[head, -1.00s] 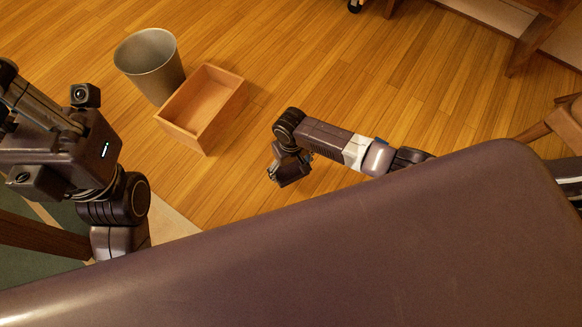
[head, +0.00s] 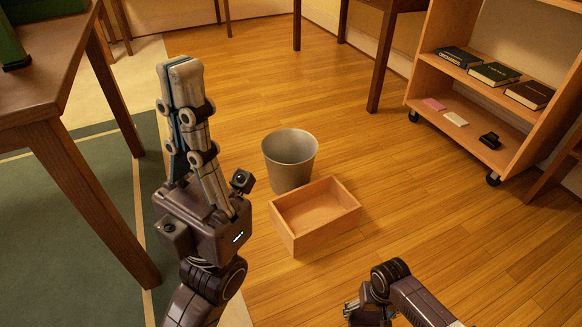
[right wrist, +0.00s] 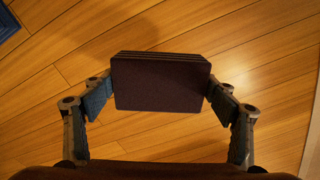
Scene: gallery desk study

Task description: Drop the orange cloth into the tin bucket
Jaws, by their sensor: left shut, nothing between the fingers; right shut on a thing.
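The tin bucket (head: 289,166) stands upright on the wooden floor in the head view, grey and open at the top. I see no orange cloth in either current view. My left gripper (head: 181,68) is shut and empty, pointing up in the picture, left of the bucket. My right gripper (right wrist: 160,88) is shut on a dark brown, flat rectangular block (right wrist: 161,80) with a ridged upper edge. In the head view, the right arm is at the bottom edge, below and right of the bucket, with its fingers and the block not clearly seen.
An open wooden box (head: 328,232) sits right in front of the bucket. A wooden table (head: 62,65) stands at left, over a green rug (head: 75,215). A wheeled shelf (head: 463,88) with books is at right. Floor between box and shelf is clear.

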